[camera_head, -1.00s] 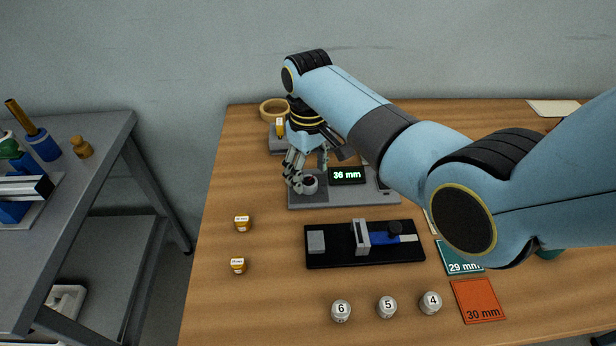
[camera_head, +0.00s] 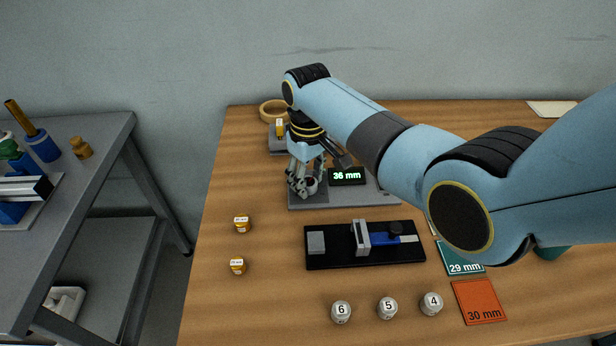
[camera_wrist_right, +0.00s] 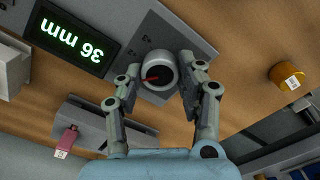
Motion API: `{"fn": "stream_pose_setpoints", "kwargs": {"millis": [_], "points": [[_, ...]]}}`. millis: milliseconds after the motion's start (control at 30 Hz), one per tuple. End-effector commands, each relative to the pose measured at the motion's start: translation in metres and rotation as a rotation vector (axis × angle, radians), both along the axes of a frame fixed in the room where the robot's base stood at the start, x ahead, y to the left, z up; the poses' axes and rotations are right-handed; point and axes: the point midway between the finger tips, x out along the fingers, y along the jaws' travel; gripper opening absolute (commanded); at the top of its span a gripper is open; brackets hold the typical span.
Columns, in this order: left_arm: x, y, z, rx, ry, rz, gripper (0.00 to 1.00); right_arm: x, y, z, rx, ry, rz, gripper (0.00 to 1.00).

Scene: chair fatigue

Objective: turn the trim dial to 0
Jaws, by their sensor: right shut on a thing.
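The trim dial (camera_head: 311,186) is a small light-grey round knob with a dark centre, at the left end of a grey panel (camera_head: 355,197). In the right wrist view, the dial (camera_wrist_right: 158,72) shows a red pointer aimed left in the picture. The display (camera_head: 346,176) beside it on the panel reads 36 mm. My right gripper (camera_head: 306,182) reaches down from above and is shut on the dial, with fingers on two sides of it in the wrist view (camera_wrist_right: 160,80). The marks around the dial are partly hidden by the fingers. My left gripper is not in view.
A black fixture (camera_head: 320,260) with a blue slider lies in front of the panel. Numbered grey knobs (camera_head: 387,308), orange pieces (camera_head: 242,224), a teal card (camera_head: 460,258) and an orange card (camera_head: 479,301) lie around it. A grey side table (camera_head: 80,200) stands left.

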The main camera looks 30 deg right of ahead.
Motion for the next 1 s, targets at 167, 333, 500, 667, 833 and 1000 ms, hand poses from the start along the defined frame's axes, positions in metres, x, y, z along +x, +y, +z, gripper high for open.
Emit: {"fn": "stream_pose_setpoints", "kwargs": {"millis": [167, 333, 500, 667, 833, 1000], "points": [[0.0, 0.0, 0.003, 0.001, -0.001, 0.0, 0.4, 0.0, 0.0, 0.001, 0.001, 0.001, 0.02, 0.06], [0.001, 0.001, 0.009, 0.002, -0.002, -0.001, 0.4, 0.0, 0.0, 0.002, 0.001, 0.002, 0.09, 0.06], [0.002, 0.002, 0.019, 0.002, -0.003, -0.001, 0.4, 0.0, 0.0, 0.002, 0.0, 0.002, 0.21, 0.06], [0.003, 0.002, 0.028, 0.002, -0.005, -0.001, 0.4, -0.001, 0.001, 0.002, 0.0, 0.002, 0.34, 0.06], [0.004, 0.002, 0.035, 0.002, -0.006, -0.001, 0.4, 0.0, 0.001, 0.002, 0.001, 0.001, 0.47, 0.06], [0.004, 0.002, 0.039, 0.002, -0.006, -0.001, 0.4, 0.0, 0.001, 0.001, 0.001, 0.001, 0.577, 0.06]]}}
